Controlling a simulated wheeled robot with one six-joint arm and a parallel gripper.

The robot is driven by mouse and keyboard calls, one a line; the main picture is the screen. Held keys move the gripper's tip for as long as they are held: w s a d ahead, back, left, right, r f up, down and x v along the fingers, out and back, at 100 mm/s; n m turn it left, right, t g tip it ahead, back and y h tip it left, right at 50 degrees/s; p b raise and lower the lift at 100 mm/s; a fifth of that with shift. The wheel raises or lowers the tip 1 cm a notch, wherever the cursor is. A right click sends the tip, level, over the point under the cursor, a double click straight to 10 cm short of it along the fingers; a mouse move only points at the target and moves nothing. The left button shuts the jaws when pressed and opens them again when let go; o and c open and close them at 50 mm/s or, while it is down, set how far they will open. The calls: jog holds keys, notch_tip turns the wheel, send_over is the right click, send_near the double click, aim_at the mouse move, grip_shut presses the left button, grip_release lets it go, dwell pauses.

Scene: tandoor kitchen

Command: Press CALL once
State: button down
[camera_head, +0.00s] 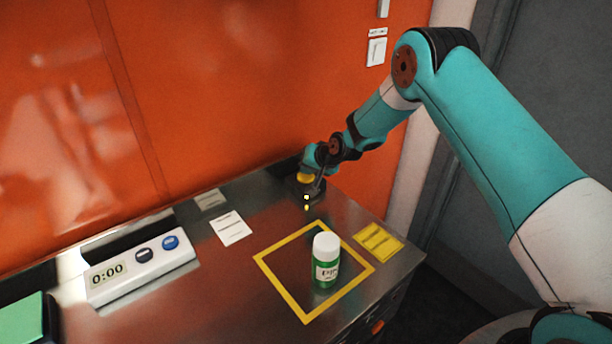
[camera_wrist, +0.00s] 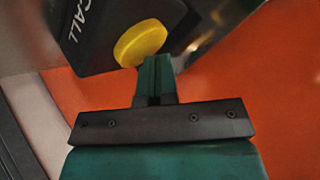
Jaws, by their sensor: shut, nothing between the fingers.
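The CALL button is a yellow round cap (camera_wrist: 140,43) on a black box (camera_wrist: 100,28) with white lettering that reads CALL. In the head view the yellow cap (camera_head: 305,178) shows at the back of the steel counter, partly hidden by my arm. My gripper (camera_wrist: 156,62) is shut and empty. In the wrist view its fingertips overlap the lower edge of the yellow cap; I cannot tell whether they touch it. In the head view my gripper (camera_head: 318,185) is just beside the black box.
A green bottle with a white cap (camera_head: 326,262) stands inside a yellow square outline on the counter (camera_head: 225,285). A timer reading 0:00 (camera_head: 140,268) is at the left. White cards (camera_head: 231,228) and a yellow pad (camera_head: 379,242) lie nearby. An orange wall (camera_head: 230,90) rises behind.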

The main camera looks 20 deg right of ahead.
dwell(0.4)
jog(key=shift+r+p, duration=0.35)
jog(key=shift+r, duration=0.45)
jog(key=shift+r, duration=0.1)
jog(key=shift+r+p, duration=1.25)
jog(key=shift+r, duration=1.15)
